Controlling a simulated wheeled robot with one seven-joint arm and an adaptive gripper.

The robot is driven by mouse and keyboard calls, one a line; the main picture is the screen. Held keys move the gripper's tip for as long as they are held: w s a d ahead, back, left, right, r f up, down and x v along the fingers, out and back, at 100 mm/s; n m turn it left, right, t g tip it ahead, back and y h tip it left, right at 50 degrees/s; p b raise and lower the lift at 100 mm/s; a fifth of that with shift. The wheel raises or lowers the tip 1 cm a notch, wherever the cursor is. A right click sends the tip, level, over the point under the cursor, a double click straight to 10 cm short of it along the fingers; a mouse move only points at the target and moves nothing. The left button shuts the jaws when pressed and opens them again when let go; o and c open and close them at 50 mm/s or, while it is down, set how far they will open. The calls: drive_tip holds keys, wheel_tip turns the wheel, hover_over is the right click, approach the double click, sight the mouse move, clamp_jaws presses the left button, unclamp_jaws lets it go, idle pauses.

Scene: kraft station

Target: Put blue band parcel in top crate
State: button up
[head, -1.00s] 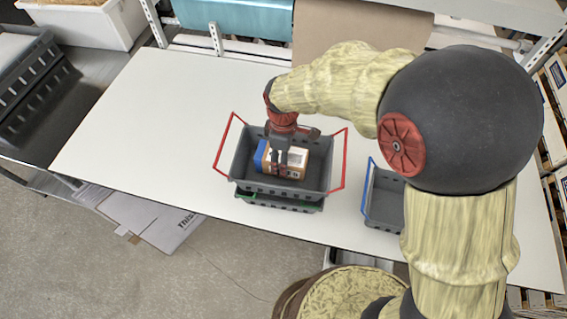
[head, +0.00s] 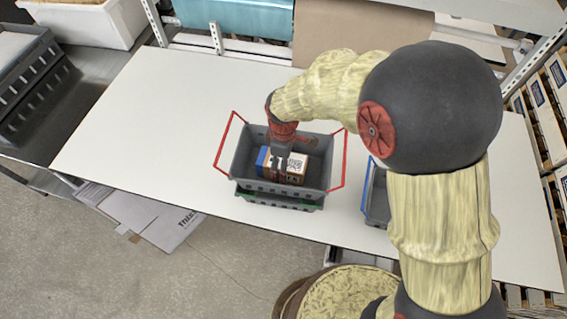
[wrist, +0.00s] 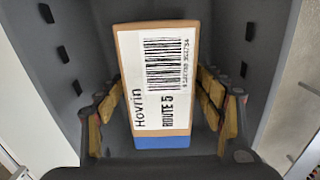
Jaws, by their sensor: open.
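The blue band parcel (head: 297,167) is a brown box with a white label and a blue band at one end. It lies inside the top crate (head: 239,162), a grey crate with red handles stacked on another crate. In the wrist view the parcel (wrist: 160,45) shows its barcode label, with the blue band at the near end. My gripper (head: 278,176) is down in the top crate at the parcel. In the wrist view its open fingers (wrist: 160,112) stand on both sides of the parcel, with narrow gaps. The parcel's underside is hidden.
A lower grey crate with green trim (head: 312,207) sits under the top crate on the white table (head: 150,115). A grey crate with blue trim (head: 376,200) stands to the right, partly hidden by my arm. The table's left side is clear.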

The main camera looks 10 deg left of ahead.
idle(0.3)
wheel_tip(320, 180, up, 12)
drive_tip(key=shift+r, duration=0.15)
idle(0.4)
drive_tip(key=s+d+r+m+t, duration=0.25)
drive_tip(key=d+r+m, duration=0.3)
drive_tip(key=d, duration=0.45)
drive_tip(key=s+d+r+m+t, duration=0.1)
drive_tip(key=s+d+r+m, duration=0.35)
drive_tip(key=d+r, duration=0.35)
drive_tip(key=s+d+m, duration=0.2)
drive_tip(key=d, duration=0.1)
drive_tip(key=s+d+m+t, duration=0.1)
drive_tip(key=s+d+m, duration=0.1)
drive_tip(key=s+d, duration=0.1)
drive_tip(key=s+d+m+t, duration=0.1)
drive_tip(key=s+d+m, duration=0.1)
drive_tip(key=d+m, duration=0.1)
drive_tip(key=shift+s+r, duration=0.25)
drive_tip(key=shift+r, duration=0.15)
drive_tip(key=shift+f+b, duration=0.1)
drive_tip(key=shift+b, duration=0.2)
wheel_tip(320, 180, down, 18)
drive_tip(key=b, duration=1.8)
